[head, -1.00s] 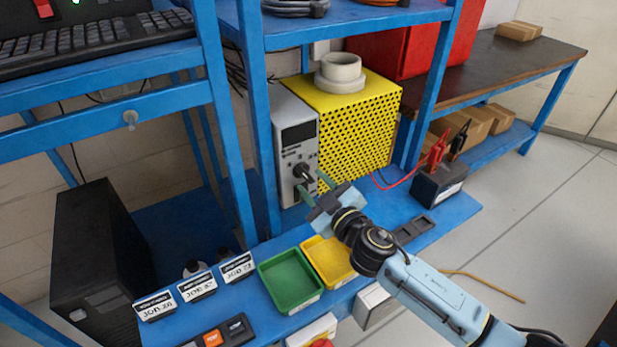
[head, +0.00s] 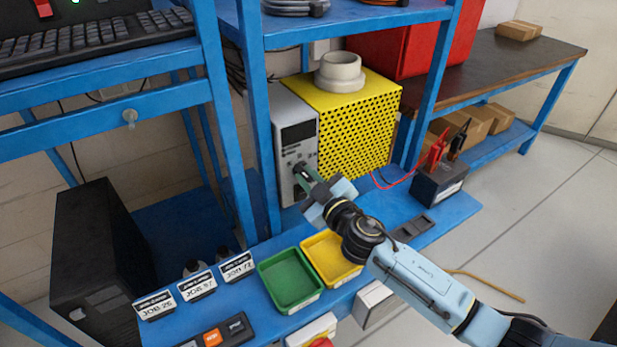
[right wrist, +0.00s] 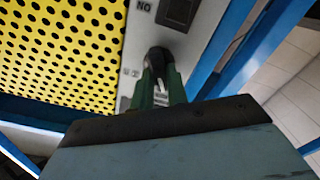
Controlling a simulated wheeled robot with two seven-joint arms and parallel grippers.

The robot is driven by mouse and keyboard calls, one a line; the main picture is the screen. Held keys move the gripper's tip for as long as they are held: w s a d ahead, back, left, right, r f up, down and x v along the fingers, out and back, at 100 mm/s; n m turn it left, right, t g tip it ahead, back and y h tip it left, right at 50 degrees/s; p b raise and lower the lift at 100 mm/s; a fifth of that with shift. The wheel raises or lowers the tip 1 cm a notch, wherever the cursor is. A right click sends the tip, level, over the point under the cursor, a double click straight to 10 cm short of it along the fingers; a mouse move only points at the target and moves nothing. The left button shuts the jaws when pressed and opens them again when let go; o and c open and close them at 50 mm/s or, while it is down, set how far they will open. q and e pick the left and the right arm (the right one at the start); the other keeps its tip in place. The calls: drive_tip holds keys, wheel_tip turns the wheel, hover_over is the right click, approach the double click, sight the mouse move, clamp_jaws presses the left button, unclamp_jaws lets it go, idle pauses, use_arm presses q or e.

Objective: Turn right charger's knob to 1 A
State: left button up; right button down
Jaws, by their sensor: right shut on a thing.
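The charger (head: 294,133) is a grey upright box with a dark display, left of the yellow perforated box. Its black knob (right wrist: 158,56) shows in the right wrist view between my green fingertips. In the head view my right gripper (head: 303,173) reaches the charger's front and covers most of the knob. The right gripper (right wrist: 160,80) is shut on the knob. The pointer and the scale marks around the knob are too small or hidden to read. My left gripper is not in view.
The yellow perforated box (head: 350,130) stands right beside the charger. A blue shelf post (head: 262,130) is close on its left. A green tray (head: 290,280) and a yellow tray (head: 330,262) lie in front. A black battery (head: 438,184) with red leads sits at the right.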

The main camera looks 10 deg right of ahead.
drive_tip(key=shift+n, duration=1.5)
drive_tip(key=shift+r, duration=0.1)
drive_tip(key=c, duration=1.4)
unclamp_jaws()
drive_tip(key=shift+w+a, duration=0.1)
drive_tip(key=shift+a, duration=0.05)
drive_tip(key=v, duration=1.3)
